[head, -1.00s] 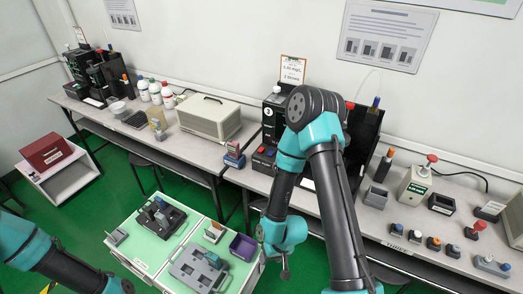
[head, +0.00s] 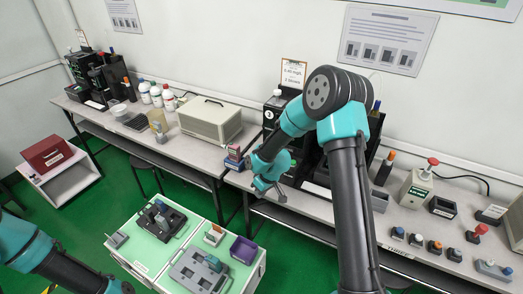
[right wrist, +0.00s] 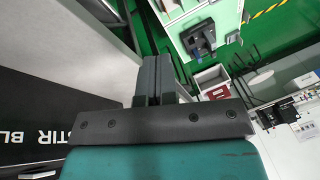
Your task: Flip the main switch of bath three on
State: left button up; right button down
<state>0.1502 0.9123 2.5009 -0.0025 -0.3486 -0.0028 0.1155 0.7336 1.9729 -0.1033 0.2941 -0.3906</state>
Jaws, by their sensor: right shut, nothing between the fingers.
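Bath three, a black unit marked 3 (head: 269,116), stands on the long bench behind my right arm in the head view. Its front controls are mostly hidden behind my right gripper and forearm, so I cannot see the main switch or its position. My right gripper (head: 262,188) is at the front of that unit, over the bench edge. In the right wrist view its fingers (right wrist: 158,80) are closed together and hold nothing. Beside them at left is a black panel (right wrist: 40,120) with white lettering, partly cut off. Of my left arm only links show at lower left; its gripper is out of view.
A small blue and red device (head: 233,158) stands just left of my right gripper. A beige box (head: 210,122) is further left. Several small switches and a red-topped box (head: 416,188) stand to the right. A green-topped cart (head: 135,250) is in front.

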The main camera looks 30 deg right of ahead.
jog(key=w+d+r+n, duration=0.1)
jog(key=w+d+r, duration=0.2)
jog(key=r, duration=0.4)
jog(key=w+d+r+n, duration=0.1)
jog(key=w+d+r, duration=0.2)
jog(key=w+r, duration=0.3)
jog(key=w+d+r+n+h, duration=0.1)
jog(key=w+d+r, duration=0.3)
jog(key=r, duration=0.4)
jog(key=shift+w+d+r+t, duration=0.1)
jog(key=shift+w+r+t, duration=0.1)
jog(key=shift+t, duration=0.2)
jog(key=shift+f, duration=0.1)
jog(key=x, duration=0.8)
jog(key=s+x, duration=0.1)
jog(key=x, duration=0.3)
jog(key=shift+w+d+f, duration=0.1)
jog(key=shift+f, duration=0.9)
